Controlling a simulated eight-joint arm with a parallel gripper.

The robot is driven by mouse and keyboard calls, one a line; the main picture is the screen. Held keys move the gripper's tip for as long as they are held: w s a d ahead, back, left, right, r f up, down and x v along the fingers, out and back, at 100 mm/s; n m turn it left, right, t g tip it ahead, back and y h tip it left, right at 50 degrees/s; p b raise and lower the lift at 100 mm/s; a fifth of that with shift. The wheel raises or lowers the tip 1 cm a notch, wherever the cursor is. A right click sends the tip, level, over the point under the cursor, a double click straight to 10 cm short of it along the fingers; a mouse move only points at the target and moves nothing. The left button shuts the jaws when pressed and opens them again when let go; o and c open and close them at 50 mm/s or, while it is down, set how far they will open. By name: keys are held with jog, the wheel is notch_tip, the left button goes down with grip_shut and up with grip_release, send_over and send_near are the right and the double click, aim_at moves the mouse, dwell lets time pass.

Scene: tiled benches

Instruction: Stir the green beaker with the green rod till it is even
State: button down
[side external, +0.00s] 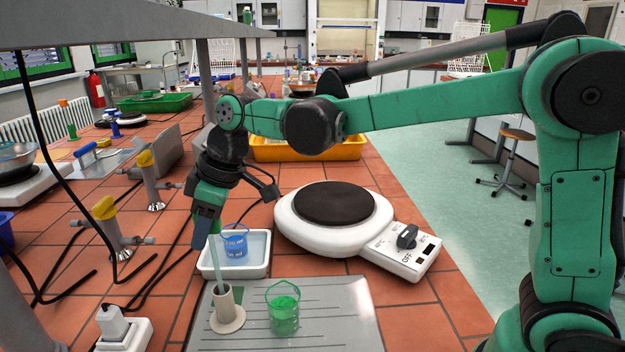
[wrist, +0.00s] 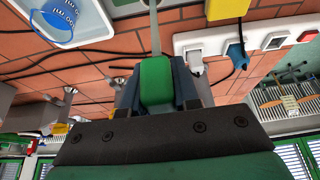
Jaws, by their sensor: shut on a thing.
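A thin pale green rod (side external: 216,262) slants down from my gripper (side external: 206,225), which is shut on its upper part. The rod's lower end goes into the opening of a beige round-based holder (side external: 227,316) and is hidden there. In the wrist view the rod (wrist: 155,28) sticks out from between the fingers of my gripper (wrist: 156,75). The green beaker (side external: 284,312) stands upright to the right of the holder, with green liquid in it. Both stand on a grey ribbed board (side external: 335,312). The green beaker is not visible in the wrist view.
A white tray (side external: 258,268) behind the board holds a beaker with blue markings (side external: 235,247). A white hotplate (side external: 330,240) stands at right. Gas taps (side external: 112,232) and black cables are at left. A white socket block (side external: 128,336) sits at front left.

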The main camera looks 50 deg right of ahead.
jog(key=shift+r, duration=1.9)
jog(key=shift+r, duration=4)
